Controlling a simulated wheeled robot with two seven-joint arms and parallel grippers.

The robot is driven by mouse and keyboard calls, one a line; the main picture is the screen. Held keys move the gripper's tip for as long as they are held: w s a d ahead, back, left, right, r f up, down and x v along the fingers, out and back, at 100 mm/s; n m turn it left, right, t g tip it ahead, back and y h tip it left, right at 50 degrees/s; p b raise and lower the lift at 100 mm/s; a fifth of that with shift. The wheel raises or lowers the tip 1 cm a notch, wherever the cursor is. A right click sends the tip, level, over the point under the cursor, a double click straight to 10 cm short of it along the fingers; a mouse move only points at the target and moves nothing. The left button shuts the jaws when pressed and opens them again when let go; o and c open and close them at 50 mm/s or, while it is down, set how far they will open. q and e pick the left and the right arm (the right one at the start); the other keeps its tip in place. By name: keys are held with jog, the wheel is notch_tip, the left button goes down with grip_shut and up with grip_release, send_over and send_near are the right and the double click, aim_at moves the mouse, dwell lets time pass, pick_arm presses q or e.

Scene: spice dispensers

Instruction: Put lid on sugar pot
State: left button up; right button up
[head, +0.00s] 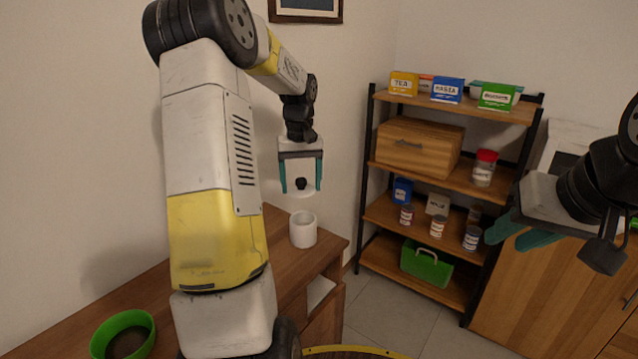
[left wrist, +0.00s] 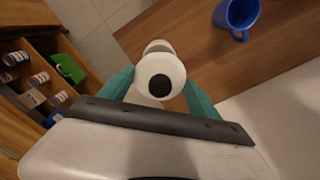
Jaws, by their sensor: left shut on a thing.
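The sugar pot (head: 303,231) is a white open cylinder standing upright near the right end of the wooden counter. Its lid (left wrist: 160,72) is white with a black knob. My left gripper (head: 301,188) is shut on the lid and holds it in the air above the pot, with a small gap between lid and pot in the head view. In the left wrist view the lid sits between the teal fingers and hides most of the pot (left wrist: 157,46) behind it. My right gripper (head: 508,240) hangs at the right, its teal fingers apart and empty.
A green ring-shaped bowl (head: 98,347) stands on the counter (head: 262,222) at lower left. A blue mug (left wrist: 238,18) shows in the left wrist view. A shelf unit (head: 385,215) with boxes, jars and cans stands behind, with floor between it and the counter.

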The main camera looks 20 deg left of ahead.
pick_arm(q)
jog(key=shift+d+f, duration=0.15)
jog(key=shift+f, duration=0.2)
send_over(303, 229)
jog(key=w+a, duration=0.1)
jog(key=w, duration=0.3)
notch_tip(303, 229, down, 7)
jog(key=shift+s+a, duration=0.15)
jog(key=shift+a, duration=0.05)
jog(key=shift+f, duration=0.4)
dwell(1.4)
jog(key=o, duration=1.4)
jog(key=shift+o, duration=0.2)
